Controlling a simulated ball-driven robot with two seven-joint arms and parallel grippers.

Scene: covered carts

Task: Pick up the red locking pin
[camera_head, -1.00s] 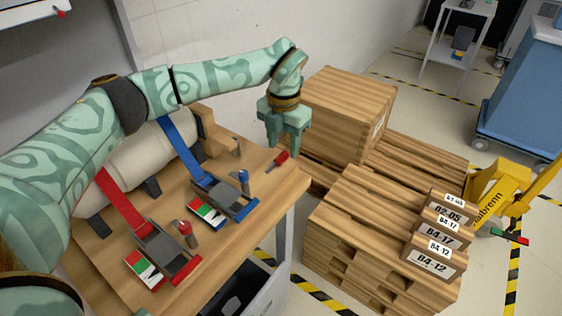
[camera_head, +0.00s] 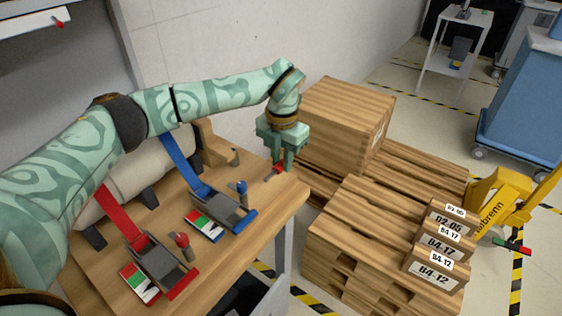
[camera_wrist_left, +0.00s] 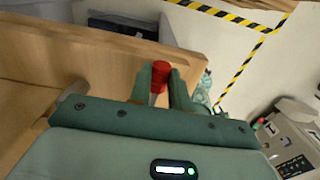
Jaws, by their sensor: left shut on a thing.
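The red locking pin (camera_head: 276,170) is at the far right corner of the wooden bench top (camera_head: 262,205). In the left wrist view the pin's red head (camera_wrist_left: 161,74) sits between the two fingers, with a short grey shank below it. My left gripper (camera_head: 282,166) points down over that corner and is shut on the pin. The fingers hide part of the pin, and I cannot tell whether it still touches the bench. My right gripper is not in view.
A red strap buckle (camera_head: 165,262) and a blue strap buckle (camera_head: 225,208) lie on the bench, with small red- and blue-topped posts beside them. A wooden crate (camera_head: 345,110) and stacked pallets (camera_head: 370,225) with labelled boxes (camera_head: 435,268) stand to the right.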

